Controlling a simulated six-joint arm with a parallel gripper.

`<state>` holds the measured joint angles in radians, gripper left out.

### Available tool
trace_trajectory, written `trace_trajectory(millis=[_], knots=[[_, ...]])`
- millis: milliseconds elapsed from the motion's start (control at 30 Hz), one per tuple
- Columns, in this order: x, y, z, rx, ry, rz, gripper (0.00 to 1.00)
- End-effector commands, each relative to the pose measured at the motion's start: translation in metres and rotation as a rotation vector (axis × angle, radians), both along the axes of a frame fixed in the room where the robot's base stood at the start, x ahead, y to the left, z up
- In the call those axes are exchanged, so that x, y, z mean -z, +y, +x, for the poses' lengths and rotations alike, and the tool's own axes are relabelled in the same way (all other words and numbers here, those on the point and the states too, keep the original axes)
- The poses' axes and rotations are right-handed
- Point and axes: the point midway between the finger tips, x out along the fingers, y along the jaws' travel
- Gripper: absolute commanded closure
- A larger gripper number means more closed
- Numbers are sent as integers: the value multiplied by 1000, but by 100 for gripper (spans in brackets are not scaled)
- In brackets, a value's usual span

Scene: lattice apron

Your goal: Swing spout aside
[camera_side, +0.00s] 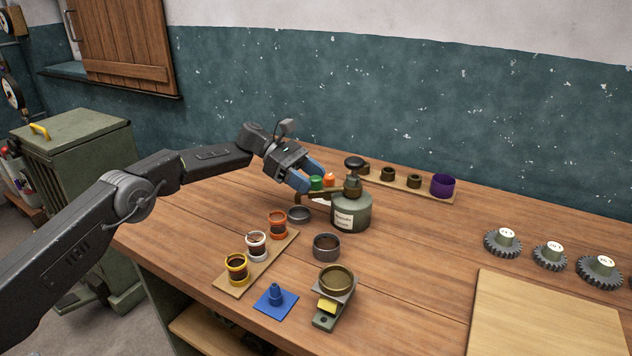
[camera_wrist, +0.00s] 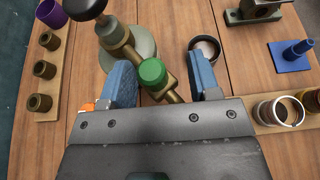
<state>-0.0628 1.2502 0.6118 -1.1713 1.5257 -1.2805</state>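A grey-green pump bottle (camera_side: 351,213) with a white label and a dark round knob (camera_side: 354,163) stands upright on the bench. Its brass spout (camera_side: 334,195) points left toward my gripper (camera_side: 308,180). In the wrist view the spout (camera_wrist: 172,96) runs diagonally between the blue fingers of my gripper (camera_wrist: 161,72), with a green cap (camera_wrist: 152,71) that appears to sit on it. The fingers are apart, with visible gaps on both sides of the spout. In the side view the fingers hide part of the spout's tip area.
A grey ring cup (camera_side: 299,214) stands just left of the bottle, another (camera_side: 326,246) in front. A wooden strip (camera_side: 255,262) holds banded jars. Behind are a strip with brass cups (camera_side: 415,182), a purple cup (camera_side: 443,186) and an orange item (camera_side: 329,179). Gears (camera_side: 550,256) stand right.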

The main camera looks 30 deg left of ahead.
Motion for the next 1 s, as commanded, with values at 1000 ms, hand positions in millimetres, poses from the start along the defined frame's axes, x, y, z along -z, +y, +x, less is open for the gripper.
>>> trace_trajectory(millis=[1000], knots=[[-28, 19, 0, 102, -300, 210, 73]])
